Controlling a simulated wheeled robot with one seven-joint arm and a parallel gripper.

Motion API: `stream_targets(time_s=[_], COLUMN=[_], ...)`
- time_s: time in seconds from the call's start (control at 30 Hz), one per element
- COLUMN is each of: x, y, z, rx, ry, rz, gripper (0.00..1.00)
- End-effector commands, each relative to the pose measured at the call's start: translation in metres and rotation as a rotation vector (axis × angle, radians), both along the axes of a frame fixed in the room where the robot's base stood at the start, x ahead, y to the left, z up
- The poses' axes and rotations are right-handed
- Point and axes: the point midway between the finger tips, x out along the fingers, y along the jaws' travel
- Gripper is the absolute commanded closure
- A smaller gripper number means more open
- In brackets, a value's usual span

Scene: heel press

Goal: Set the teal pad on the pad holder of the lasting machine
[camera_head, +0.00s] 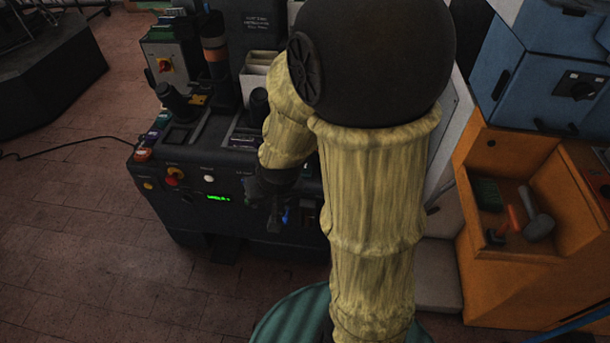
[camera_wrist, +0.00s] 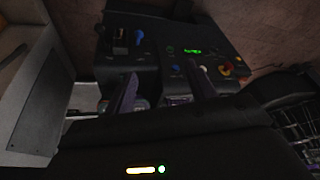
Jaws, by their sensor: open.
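The lasting machine (camera_head: 222,230) is a dark body with a front control panel, left of centre in the head view. Its panel also shows in the wrist view (camera_wrist: 200,62). My gripper (camera_head: 275,205) hangs in front of the machine's front right part, partly hidden by my arm. In the wrist view my gripper (camera_wrist: 163,88) has its two fingers well apart, with the panel beyond them and nothing seen held. Small coloured pieces (camera_head: 143,155) lie along the machine's left edge; I cannot tell whether one is the teal pad. I cannot make out the pad holder for certain.
Dark posts (camera_head: 176,101) stand on the machine's top. An orange cabinet (camera_head: 480,270) with tools in its open bay stands at right, below a blue unit (camera_head: 535,85). A dark platform (camera_head: 45,75) is at far left.

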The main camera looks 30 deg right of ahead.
Motion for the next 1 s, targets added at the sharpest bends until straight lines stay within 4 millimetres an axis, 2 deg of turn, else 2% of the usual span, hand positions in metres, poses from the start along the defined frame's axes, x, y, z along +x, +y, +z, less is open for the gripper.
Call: stream_targets(time_s=[0.03,0.1,0.3,0.5,0.6,0.7,0.83,1.0], x=[0.013,0.033,0.078,0.103,0.106,0.106,0.102,0.100], y=[0.004,0.005,-0.010,-0.040,-0.055,-0.065,-0.071,-0.072], z=[-0.033,-0.060,-0.130,-0.187,-0.206,-0.217,-0.217,-0.211], rx=[0.009,0.014,-0.050,-0.212,-0.321,-0.435,-0.549,-0.600], ry=[-0.030,-0.094,-0.294,-0.529,-0.665,-0.805,-0.948,-1.015], rz=[-0.043,-0.124,-0.347,-0.522,-0.579,-0.608,-0.616,-0.615], gripper=[0.45,0.45,0.45,0.45,0.45,0.45,0.45,0.45])
